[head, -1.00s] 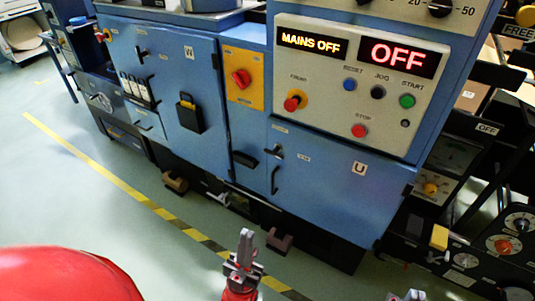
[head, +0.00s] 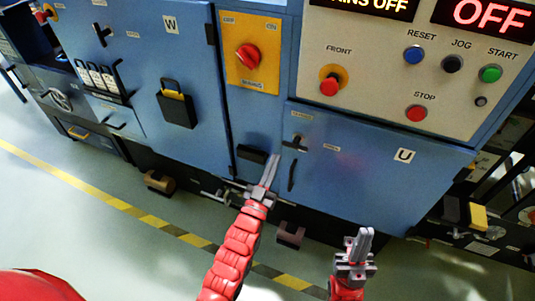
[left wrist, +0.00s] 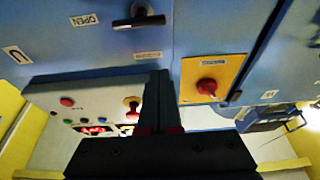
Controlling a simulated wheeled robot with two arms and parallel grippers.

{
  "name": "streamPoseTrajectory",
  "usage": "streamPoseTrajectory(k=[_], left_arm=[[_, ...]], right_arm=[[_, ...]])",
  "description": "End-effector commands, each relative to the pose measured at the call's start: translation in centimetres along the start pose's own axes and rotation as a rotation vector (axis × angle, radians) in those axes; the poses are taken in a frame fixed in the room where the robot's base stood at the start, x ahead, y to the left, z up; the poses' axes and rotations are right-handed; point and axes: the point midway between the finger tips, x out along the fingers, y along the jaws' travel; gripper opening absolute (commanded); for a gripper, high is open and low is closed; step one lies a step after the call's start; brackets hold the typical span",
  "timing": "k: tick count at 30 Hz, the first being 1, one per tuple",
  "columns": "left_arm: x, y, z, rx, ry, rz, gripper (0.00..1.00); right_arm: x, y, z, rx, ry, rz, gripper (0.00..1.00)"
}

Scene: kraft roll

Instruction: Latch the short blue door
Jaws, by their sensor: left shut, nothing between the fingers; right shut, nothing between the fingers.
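The short blue door (head: 370,175), marked U, is at the lower right of the blue cabinet in the head view; I cannot tell whether it is fully flush. Its dark latch handle (head: 296,144) is near the upper left corner, its bar roughly level, with an OPEN label to its right. The handle (left wrist: 138,21) shows upside down in the left wrist view. A black pull (head: 292,175) is below it. My left gripper (head: 272,166) is shut and empty, just left of and below the latch handle. My right gripper (head: 362,240) is shut and empty, in front of the door's lower part.
An orange panel with a red rotary switch (head: 247,57) is above left. The control panel with buttons (head: 415,112) is above the door. The taller door W (head: 170,80) is at left. Brown foot blocks (head: 290,235) stand low in front. The floor (head: 120,245) is clear.

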Motion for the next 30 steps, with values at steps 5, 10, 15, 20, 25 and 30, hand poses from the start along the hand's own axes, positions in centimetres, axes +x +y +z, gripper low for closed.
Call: streamPoseTrajectory(k=[5,10,15,20,25,30], left_arm=[[3.5,0.0,-0.2,0.0,0.003,0.0,0.0],[7.2,0.0,-0.2,0.001,0.002,0.0,0.0],[8.3,0.0,1.5,0.0,-0.007,0.0,0.0],[7.7,0.0,3.2,-0.001,-0.005,-0.001,0.0],[7.4,0.0,3.6,-0.001,0.002,-0.001,0.0],[7.4,0.0,3.7,0.0,0.002,-0.001,0.0]], right_arm=[[0.4,0.0,-0.1,0.0,0.0,0.0,0.0],[0.8,0.0,-0.1,0.0,0.0,0.0,0.0],[0.9,0.0,-0.1,0.0,0.0,0.0,0.0],[1.0,0.1,-0.2,0.0,0.0,0.0,0.0],[1.1,0.1,-0.2,0.0,0.0,0.0,0.0],[1.1,0.1,-0.2,0.0,0.0,0.0,0.0]])
